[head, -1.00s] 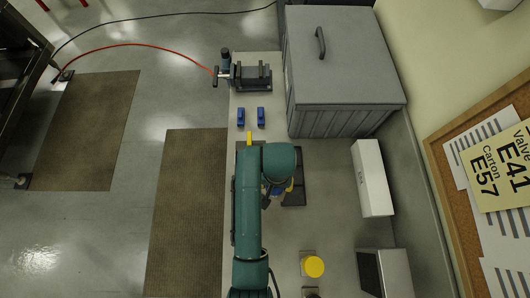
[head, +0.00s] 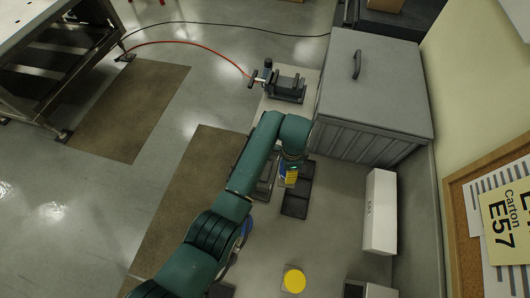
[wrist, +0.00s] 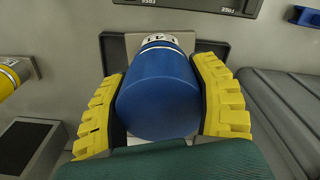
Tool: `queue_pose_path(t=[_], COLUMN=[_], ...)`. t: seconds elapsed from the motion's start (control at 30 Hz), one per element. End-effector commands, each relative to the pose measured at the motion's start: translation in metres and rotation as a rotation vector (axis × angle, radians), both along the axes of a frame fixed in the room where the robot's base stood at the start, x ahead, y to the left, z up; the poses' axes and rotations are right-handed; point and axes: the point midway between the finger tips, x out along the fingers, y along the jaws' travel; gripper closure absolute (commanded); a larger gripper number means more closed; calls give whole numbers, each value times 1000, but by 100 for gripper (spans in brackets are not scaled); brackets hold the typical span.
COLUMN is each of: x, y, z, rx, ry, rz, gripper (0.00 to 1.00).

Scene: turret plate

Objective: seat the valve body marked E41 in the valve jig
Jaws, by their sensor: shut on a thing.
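The valve body is a blue cylinder (wrist: 160,98) with a white label that shows upside down and seems to read E41. My gripper (wrist: 165,110) is shut on it, with a yellow ribbed finger on each side. In the head view my gripper (head: 288,173) is over the bench beside dark square plates (head: 295,204). In the wrist view a dark plate (wrist: 112,52) with a lighter grey part lies behind the cylinder, whose lower end is hidden, so I cannot tell if they touch. I cannot tell for sure which fixture is the valve jig.
A vise-like fixture (head: 286,86) stands at the far end. A large grey lidded bin (head: 370,90) and a white box (head: 380,212) stand to the right. A yellow cylinder (head: 294,280) is nearer. A dark bar marked FREE (wrist: 195,4) lies beyond the plate.

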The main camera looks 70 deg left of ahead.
Motion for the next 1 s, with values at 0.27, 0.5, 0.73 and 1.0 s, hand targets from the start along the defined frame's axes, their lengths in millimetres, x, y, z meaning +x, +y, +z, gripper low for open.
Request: queue_pose_path(t=[0.27,0.5,0.73,1.0], x=[-52,-59,-59,-59], y=[94,102,102,102], z=[-3,-10,-34,-53], rx=[1,0,1,2], ry=[-2,-2,-2,-3], rz=[-103,-122,-121,-120], gripper=[77,77,77,77])
